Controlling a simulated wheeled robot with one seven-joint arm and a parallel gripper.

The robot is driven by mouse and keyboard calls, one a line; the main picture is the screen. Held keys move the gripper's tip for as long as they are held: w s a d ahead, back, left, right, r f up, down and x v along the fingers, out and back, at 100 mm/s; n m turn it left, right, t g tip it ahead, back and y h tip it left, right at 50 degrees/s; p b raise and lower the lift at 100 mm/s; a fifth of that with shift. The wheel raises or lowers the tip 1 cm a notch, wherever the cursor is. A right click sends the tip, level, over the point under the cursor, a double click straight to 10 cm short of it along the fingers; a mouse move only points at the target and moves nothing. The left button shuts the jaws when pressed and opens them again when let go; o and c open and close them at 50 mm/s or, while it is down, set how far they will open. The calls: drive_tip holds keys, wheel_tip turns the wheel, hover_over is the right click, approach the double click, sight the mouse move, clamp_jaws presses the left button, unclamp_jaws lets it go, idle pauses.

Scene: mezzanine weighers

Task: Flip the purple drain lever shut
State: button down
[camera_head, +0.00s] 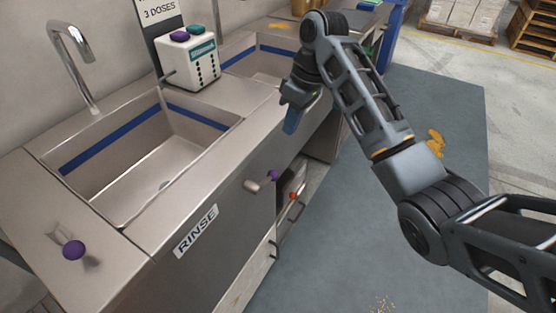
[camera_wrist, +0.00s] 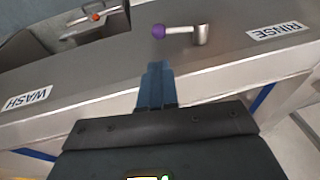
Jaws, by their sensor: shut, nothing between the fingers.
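The lever with a purple knob (camera_head: 272,175) sticks out from the front panel of the sink unit, to the right of the RINSE label. Its metal arm lies roughly level, between a round pivot and the knob. It also shows in the wrist view, with the purple knob (camera_wrist: 158,31) left of the pivot. My gripper (camera_head: 289,122) is shut and empty, its blue fingers pointing down near the counter's front edge, above and apart from the lever. In the wrist view the blue fingertips (camera_wrist: 156,72) are below the knob, with a gap between.
An orange-knobbed lever (camera_head: 292,195) is beyond the purple one. The rinse basin (camera_head: 150,165) and a white dispenser (camera_head: 187,62) with purple and green buttons are behind. The grey floor mat (camera_head: 340,235) is mostly clear.

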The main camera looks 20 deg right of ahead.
sight(274, 172)
idle(0.3)
drive_tip(key=p+x, duration=0.1)
drive_tip(key=x, duration=1.3)
drive_tip(key=shift+a, duration=0.15)
